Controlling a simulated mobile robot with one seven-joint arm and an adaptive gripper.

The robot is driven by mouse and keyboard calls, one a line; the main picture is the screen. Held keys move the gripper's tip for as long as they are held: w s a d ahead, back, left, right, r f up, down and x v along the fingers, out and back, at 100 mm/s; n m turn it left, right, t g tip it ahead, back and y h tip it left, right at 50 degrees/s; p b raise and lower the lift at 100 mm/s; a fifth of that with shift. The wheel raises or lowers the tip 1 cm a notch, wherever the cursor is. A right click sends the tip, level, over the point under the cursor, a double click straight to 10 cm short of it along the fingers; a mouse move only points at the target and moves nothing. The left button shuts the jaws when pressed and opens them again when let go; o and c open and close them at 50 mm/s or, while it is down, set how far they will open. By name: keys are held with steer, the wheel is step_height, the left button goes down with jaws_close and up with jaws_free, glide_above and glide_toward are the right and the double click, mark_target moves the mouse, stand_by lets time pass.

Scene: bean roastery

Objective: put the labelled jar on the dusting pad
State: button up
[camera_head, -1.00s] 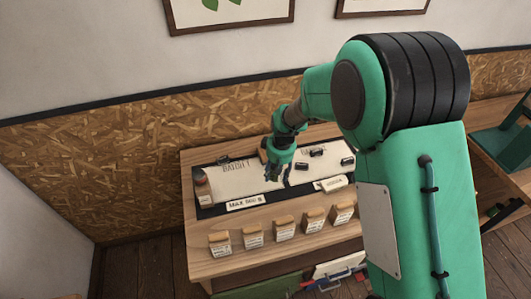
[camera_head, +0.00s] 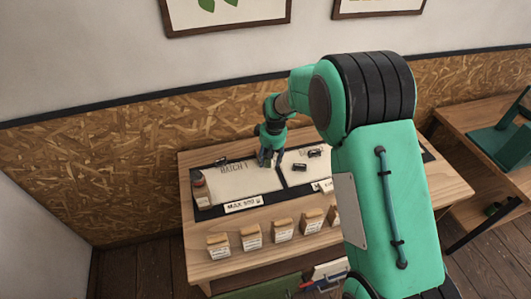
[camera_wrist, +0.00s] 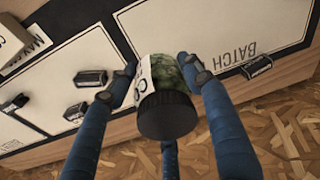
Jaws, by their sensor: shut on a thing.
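The labelled jar (camera_wrist: 167,115) has a black lid, a pale label with dark lettering and green contents. My gripper (camera_wrist: 158,75) is shut on it, with blue fingers on both sides and one behind. In the head view my gripper (camera_head: 268,160) is over the middle of the table, near the edge between two pale panels; the jar is not clear there. The panel lettered BATCH (camera_wrist: 215,22) lies behind the jar in the wrist view, and also shows in the head view (camera_head: 225,182). I cannot tell which surface is the dusting pad.
Black clip-like pieces (camera_head: 299,167) lie on the right panel. A MAX 500 sign (camera_head: 243,203) lies at the mat's front edge.

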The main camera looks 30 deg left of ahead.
steer(key=shift+w+a+f, duration=0.2)
steer(key=shift+w+a, duration=1.05)
steer(key=shift+w, duration=0.2)
steer(key=shift+w+a+f, duration=0.15)
steer(key=shift+w+a, duration=1.1)
steer(key=shift+w, duration=0.15)
steer(key=shift+f, duration=1.75)
steer(key=shift+f, duration=0.15)
steer(key=o, duration=1.4)
steer(key=shift+c, duration=0.2)
step_height(320, 180, up, 12)
steer(key=d, duration=0.1)
steer(key=shift+s+d, duration=0.2)
steer(key=shift+s, duration=0.1)
